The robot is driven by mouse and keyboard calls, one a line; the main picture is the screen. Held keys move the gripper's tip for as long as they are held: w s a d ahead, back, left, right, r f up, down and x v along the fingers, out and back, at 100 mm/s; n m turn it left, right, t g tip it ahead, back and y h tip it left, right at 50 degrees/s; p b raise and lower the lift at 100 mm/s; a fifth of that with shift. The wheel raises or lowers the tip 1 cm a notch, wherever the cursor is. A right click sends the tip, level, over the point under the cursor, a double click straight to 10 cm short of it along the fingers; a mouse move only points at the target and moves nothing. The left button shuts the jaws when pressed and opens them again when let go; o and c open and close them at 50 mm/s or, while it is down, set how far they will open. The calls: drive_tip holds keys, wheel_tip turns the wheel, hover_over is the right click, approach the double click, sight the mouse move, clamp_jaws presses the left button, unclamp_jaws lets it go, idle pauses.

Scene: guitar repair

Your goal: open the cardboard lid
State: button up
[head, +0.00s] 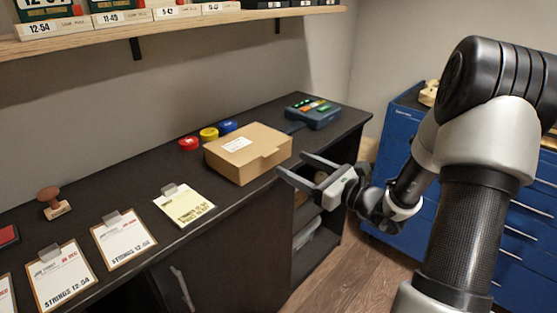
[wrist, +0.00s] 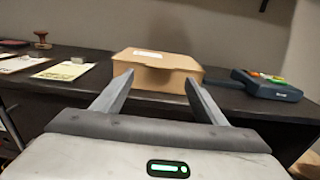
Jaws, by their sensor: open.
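A brown cardboard box (head: 247,154) with a white label on its top sits on the dark bench near its front edge. Its lid (head: 238,144) is shut, with a front flap folded down. My gripper (head: 290,166) is open and empty, in front of and to the right of the box in the head view, apart from it. In the wrist view the box (wrist: 158,72) is straight ahead beyond my open fingers (wrist: 157,80), and its lid (wrist: 172,61) is closed there too.
A blue-grey device (head: 313,113) with coloured parts stands behind the box to the right. Red, yellow and blue round items (head: 208,134) lie behind it. Clipboards (head: 184,205) and a stamp (head: 53,203) are on the left. A wooden shelf (head: 170,27) hangs above; blue drawers (head: 516,225) stand at right.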

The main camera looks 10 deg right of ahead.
sight(273, 153)
drive_tip(key=b+x, duration=0.1)
drive_tip(key=x, duration=0.6)
